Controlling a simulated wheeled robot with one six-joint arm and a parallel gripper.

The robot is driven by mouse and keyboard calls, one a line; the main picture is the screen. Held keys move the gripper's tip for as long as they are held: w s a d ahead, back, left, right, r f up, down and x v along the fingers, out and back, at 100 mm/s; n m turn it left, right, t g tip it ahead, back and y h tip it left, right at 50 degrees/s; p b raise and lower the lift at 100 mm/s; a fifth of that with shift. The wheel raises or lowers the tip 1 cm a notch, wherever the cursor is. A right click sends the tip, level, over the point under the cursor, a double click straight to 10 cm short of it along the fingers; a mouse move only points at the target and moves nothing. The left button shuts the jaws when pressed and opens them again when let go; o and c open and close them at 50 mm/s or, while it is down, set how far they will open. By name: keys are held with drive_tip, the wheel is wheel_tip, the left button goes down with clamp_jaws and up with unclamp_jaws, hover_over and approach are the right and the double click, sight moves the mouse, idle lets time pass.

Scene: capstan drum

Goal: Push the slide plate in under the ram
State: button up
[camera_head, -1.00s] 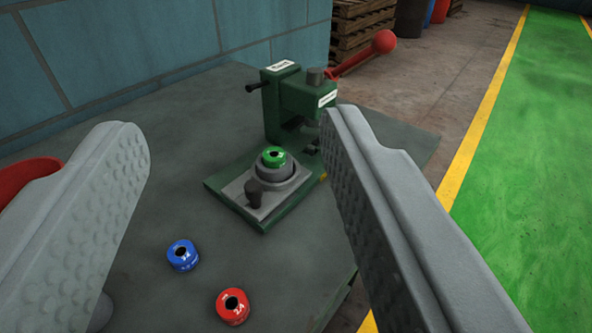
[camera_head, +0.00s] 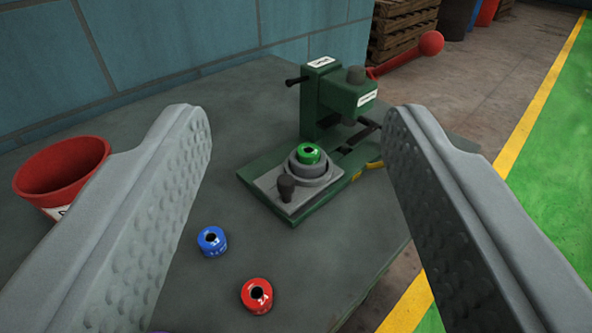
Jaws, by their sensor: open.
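The slide plate (camera_head: 268,187) is a light grey plate with a dark upright knob (camera_head: 286,188) at its near end. It sits on the green base, drawn out toward me and clear of the ram. A grey round holder (camera_head: 312,174) on it carries a green ring (camera_head: 309,153). The ram (camera_head: 355,75) is in the head of the green press (camera_head: 325,95), behind and above the plate. My gripper (camera_head: 300,115) is open and empty, its two grey fingers wide apart at either side of the view. The fingers touch neither plate nor knob.
A blue ring (camera_head: 212,241) and a red ring (camera_head: 257,295) lie on the grey table (camera_head: 150,245) nearer me. A red bucket (camera_head: 62,170) stands at the left, partly behind a finger. The press has a red-knobbed lever (camera_head: 430,44). A teal wall (camera_head: 170,50) is behind.

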idle(0.3)
drive_tip(key=shift+c, duration=1)
drive_tip(key=n+g, duration=1.2)
drive_tip(key=g, duration=0.5)
hover_over(285, 178)
wheel_tip(285, 178, down, 18)
drive_tip(key=shift+f, duration=0.1)
clamp_jaws()
